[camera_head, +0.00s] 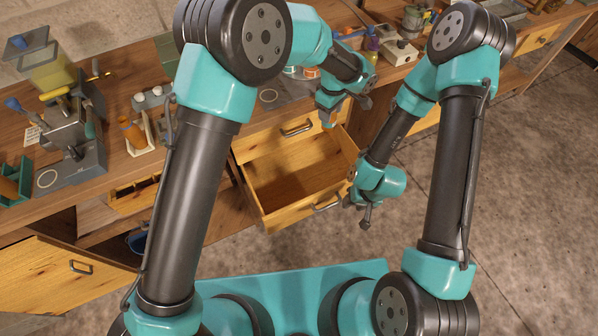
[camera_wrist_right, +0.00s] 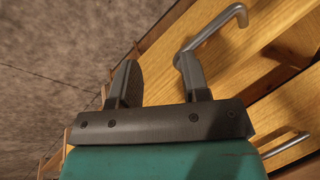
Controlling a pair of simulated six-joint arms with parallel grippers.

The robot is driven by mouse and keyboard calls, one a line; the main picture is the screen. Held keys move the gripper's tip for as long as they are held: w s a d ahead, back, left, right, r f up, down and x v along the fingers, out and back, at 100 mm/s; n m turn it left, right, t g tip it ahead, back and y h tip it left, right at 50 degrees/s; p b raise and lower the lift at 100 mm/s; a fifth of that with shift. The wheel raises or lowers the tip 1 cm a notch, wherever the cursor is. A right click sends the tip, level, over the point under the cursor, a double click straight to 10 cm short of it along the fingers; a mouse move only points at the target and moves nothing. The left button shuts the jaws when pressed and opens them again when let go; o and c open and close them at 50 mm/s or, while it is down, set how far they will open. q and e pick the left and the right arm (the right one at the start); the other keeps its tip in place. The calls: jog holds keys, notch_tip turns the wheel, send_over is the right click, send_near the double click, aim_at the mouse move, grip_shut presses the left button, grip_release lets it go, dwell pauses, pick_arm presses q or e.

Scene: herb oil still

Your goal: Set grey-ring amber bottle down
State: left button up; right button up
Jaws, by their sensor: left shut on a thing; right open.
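My left gripper (camera_head: 346,104) hangs above the right back edge of the open drawer, in front of the bench. I cannot make out a grey ring on any bottle. An orange-amber bottle (camera_head: 132,131) leans in a white holder (camera_head: 147,132) on the bench at the left, away from both grippers. My right gripper (camera_head: 360,205) is open and empty beside the drawer's front. In the right wrist view its two fingers (camera_wrist_right: 158,88) stand apart, with nothing between them.
The open wooden drawer (camera_head: 292,178) looks empty. Its grey handle (camera_head: 328,203) is close to my right gripper and shows in the wrist view (camera_wrist_right: 215,35).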

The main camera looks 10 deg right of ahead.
pick_arm(q)
notch_tip(320, 180, down, 24)
dwell(0.6)
jog(key=shift+r, duration=0.1)
jog(key=shift+f, duration=2.1)
jog(key=shift+f, duration=0.15)
jog(key=o, duration=1)
notch_tip(320, 180, up, 12)
jog(key=shift+r, duration=0.15)
